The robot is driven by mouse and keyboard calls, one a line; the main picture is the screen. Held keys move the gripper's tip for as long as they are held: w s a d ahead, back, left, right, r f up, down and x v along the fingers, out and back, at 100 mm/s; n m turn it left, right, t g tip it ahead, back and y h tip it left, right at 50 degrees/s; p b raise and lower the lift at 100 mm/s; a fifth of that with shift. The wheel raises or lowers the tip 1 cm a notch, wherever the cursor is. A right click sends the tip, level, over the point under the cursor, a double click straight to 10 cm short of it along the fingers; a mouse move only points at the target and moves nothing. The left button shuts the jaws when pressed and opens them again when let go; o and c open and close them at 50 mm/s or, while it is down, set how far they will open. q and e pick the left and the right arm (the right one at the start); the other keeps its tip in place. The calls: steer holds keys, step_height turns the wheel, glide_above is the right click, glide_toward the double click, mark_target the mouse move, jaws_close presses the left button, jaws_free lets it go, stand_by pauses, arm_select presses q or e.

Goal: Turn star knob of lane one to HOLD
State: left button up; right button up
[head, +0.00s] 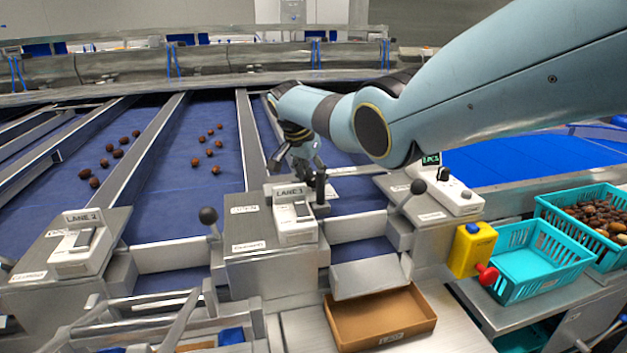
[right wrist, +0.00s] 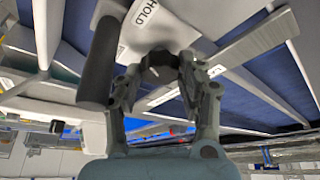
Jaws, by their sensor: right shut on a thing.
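The lane one station (head: 270,258) stands at the centre of the head view, with a "LANE 1" sign (head: 289,192) over a white switch box (head: 293,228). My right gripper (head: 302,168) reaches down just behind the sign. In the right wrist view my right gripper (right wrist: 160,75) is shut on a dark knob (right wrist: 158,66), between its fingertips. A white plate with the word HOLD (right wrist: 143,24) lies beside the knob. The gripper and sign hide the knob in the head view, so its pointing direction is unclear. My left gripper is out of view.
A black upright handle (head: 320,187) stands close right of the gripper; a dark cylinder (right wrist: 98,62) is close in the wrist view. Black ball levers (head: 208,216) flank the station. A cardboard box (head: 380,318) and teal baskets (head: 535,262) are at right.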

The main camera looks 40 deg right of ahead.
stand_by(0.3)
steer(key=o, duration=1.1)
steer(key=shift+o, duration=0.2)
